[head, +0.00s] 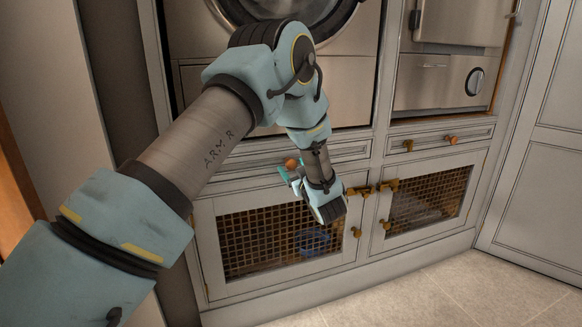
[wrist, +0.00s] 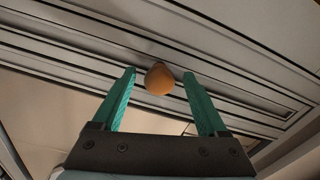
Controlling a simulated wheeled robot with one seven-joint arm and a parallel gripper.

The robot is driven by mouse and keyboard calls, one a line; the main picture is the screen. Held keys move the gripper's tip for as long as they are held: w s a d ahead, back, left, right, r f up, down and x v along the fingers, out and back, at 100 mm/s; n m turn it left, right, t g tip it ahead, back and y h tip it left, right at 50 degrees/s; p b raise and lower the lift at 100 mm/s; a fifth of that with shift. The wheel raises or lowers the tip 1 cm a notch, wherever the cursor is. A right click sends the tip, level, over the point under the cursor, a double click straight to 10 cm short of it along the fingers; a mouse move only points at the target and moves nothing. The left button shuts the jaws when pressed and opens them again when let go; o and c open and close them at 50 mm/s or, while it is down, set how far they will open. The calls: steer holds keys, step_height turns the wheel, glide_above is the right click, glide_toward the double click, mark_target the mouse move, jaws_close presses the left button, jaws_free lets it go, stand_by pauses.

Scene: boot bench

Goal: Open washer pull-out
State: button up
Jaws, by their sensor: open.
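The washer pull-out (head: 345,153) is a narrow pale grey panelled front below the steel washer, and it looks closed. Its round orange-brown wooden knob (head: 291,163) shows just past my gripper (head: 293,176) in the head view. In the wrist view the knob (wrist: 159,80) sits between the tips of my two teal fingers (wrist: 159,74). The fingers are apart, with a gap visible on both sides of the knob. My wrist hides part of the pull-out front in the head view.
Below are two lattice doors (head: 270,240) with brass latches (head: 388,186); a blue item shows dimly behind the left one. Another knobbed front (head: 470,134) is at right, under a steel appliance (head: 440,83). A tall white panel (head: 535,180) stands far right. Tiled floor (head: 450,290) is clear.

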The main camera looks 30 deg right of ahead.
steer(key=shift+w+d, duration=0.1)
steer(key=shift+w, duration=0.65)
steer(key=shift+c, duration=0.4)
jaws_close()
stand_by(0.5)
